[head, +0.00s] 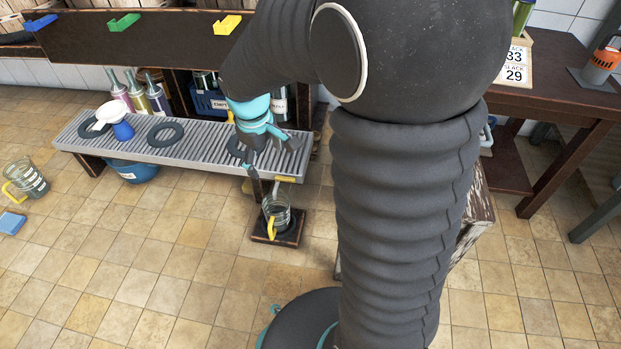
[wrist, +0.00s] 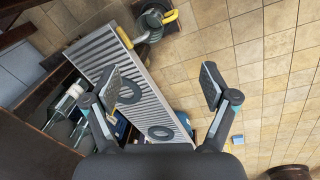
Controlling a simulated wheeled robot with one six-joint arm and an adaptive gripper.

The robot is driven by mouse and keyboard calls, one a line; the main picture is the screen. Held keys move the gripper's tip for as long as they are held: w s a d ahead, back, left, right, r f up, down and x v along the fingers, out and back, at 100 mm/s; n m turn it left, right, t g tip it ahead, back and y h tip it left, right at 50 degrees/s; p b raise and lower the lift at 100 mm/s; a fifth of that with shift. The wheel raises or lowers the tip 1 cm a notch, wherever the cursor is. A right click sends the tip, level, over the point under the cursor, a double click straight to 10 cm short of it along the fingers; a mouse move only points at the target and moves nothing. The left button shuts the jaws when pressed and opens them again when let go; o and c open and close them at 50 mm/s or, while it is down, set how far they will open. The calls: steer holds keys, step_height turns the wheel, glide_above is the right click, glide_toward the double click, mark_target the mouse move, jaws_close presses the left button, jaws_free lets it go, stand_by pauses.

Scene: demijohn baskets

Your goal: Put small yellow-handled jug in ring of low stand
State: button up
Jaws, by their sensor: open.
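A small clear glass jug with a yellow handle (head: 280,208) stands upright on the low stand (head: 259,239), a dark square base on the floor by the bench's near right end. It appears to be within the stand's dark ring, but how deep it sits cannot be told. The jug also shows at the top of the wrist view (wrist: 151,24). My gripper (head: 268,160) is open and empty, above the right end of the bench and apart from the jug. Its spread fingers show in the wrist view (wrist: 158,86).
The slatted grey bench (head: 200,148) carries dark rings (head: 165,132) and a blue-and-white funnel (head: 120,125). A larger yellow-handled jug (head: 30,182) and a blue block (head: 11,223) are on the floor at left. A blue basin (head: 133,172) is under the bench. Front floor is clear.

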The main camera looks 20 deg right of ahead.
steer(key=s+d+r+m+t, duration=0.1)
steer(key=s+r+m+t, duration=0.1)
steer(key=s+r, duration=0.4)
steer(key=s+d+r+m+t+y, duration=0.1)
steer(key=s+r+m, duration=0.3)
steer(key=s, duration=0.9)
steer(key=shift+s+d+r+t, duration=0.2)
steer(key=shift+s+r+t, duration=0.1)
steer(key=shift+r+t, duration=0.55)
step_height(320, 180, up, 8)
steer(key=p, duration=0.8)
